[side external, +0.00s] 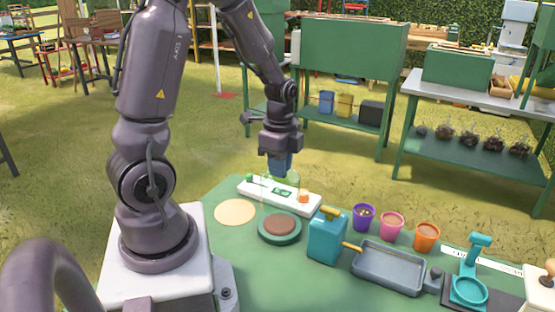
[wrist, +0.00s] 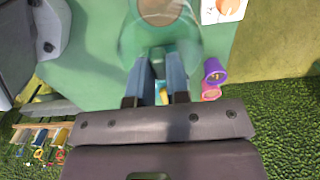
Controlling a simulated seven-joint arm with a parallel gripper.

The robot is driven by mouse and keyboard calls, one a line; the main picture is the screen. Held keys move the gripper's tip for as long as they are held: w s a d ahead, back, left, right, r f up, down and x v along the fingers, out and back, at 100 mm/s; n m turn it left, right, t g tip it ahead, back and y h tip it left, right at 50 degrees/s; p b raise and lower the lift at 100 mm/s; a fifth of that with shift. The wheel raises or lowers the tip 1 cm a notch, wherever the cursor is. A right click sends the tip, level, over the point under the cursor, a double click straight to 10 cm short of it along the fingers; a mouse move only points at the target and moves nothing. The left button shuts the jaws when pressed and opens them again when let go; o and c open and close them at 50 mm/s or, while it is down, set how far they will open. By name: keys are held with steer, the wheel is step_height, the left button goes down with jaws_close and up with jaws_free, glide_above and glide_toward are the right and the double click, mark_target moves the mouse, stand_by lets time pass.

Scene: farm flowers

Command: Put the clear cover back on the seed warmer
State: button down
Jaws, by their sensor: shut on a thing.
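My gripper (side external: 281,172) is shut, with its blue fingers pointing down. Below the fingers hangs the clear cover (side external: 293,180), a faint see-through dome held above the table in front of or over a long white panel. In the wrist view, the cover (wrist: 135,42) spreads out just beyond the fingertips (wrist: 157,75), and a brown disc shows through its far part. A round green dish with a brown top (side external: 279,226), which looks like the seed warmer, stands uncovered on the green table, nearer the camera than my gripper. The exact grip point is hard to see.
The white panel (side external: 268,194) has an orange knob (side external: 303,196). A tan disc (side external: 235,212) lies left of the dish. A blue can (side external: 327,240), purple (side external: 364,217), pink (side external: 391,226) and orange (side external: 426,237) cups and a grey tray (side external: 388,268) stand to the right.

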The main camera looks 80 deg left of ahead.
steer(key=shift+f, duration=2.65)
steer(key=shift+f, duration=0.2)
steer(key=c, duration=0.5)
jaws_free()
steer(key=shift+c, duration=0.2)
steer(key=shift+r, duration=0.15)
steer(key=shift+r, duration=3.4)
